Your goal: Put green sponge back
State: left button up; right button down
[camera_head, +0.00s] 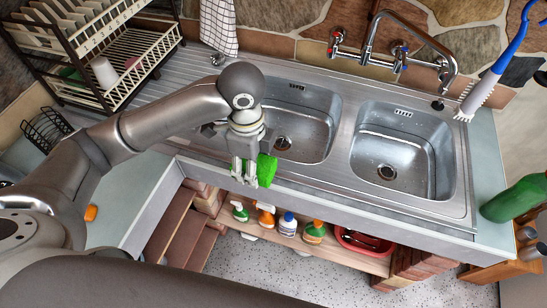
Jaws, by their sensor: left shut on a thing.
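The green sponge (266,170) is held in my left gripper (246,176), which is shut on it. The gripper and sponge are over the front edge of the steel sink unit (340,188), just in front of the left basin (300,122). The gripper hides part of the sponge. Whether the sponge touches the counter edge cannot be told. My right gripper is not in view.
A dish rack (137,70) stands at the back left. The tap (370,40) rises behind the basins. A blue brush (490,80) is at the right. A green bottle (515,198) is at the right edge. Several spray bottles (313,232) stand on the shelf below.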

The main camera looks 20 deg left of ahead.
pick_arm(q)
jog(key=w+f+p, duration=0.1)
jog(key=w+f, duration=0.1)
jog(key=w, duration=0.1)
jog(key=w+f, duration=0.2)
jog(key=w, duration=0.1)
jog(key=w+f+p, duration=0.1)
jog(key=w+f, duration=0.2)
jog(key=shift+w+d+p, duration=0.3)
jog(key=shift+w+d, duration=0.05)
jog(key=shift+w, duration=0.05)
jog(key=shift+w+f, duration=0.5)
jog(key=shift+f, duration=0.15)
notch_tip(320, 180, down, 3)
jog(key=shift+w+p, duration=0.1)
jog(key=shift+p, duration=0.35)
jog(key=shift+f, duration=0.2)
jog(key=shift+f, duration=0.45)
jog(key=o, duration=1)
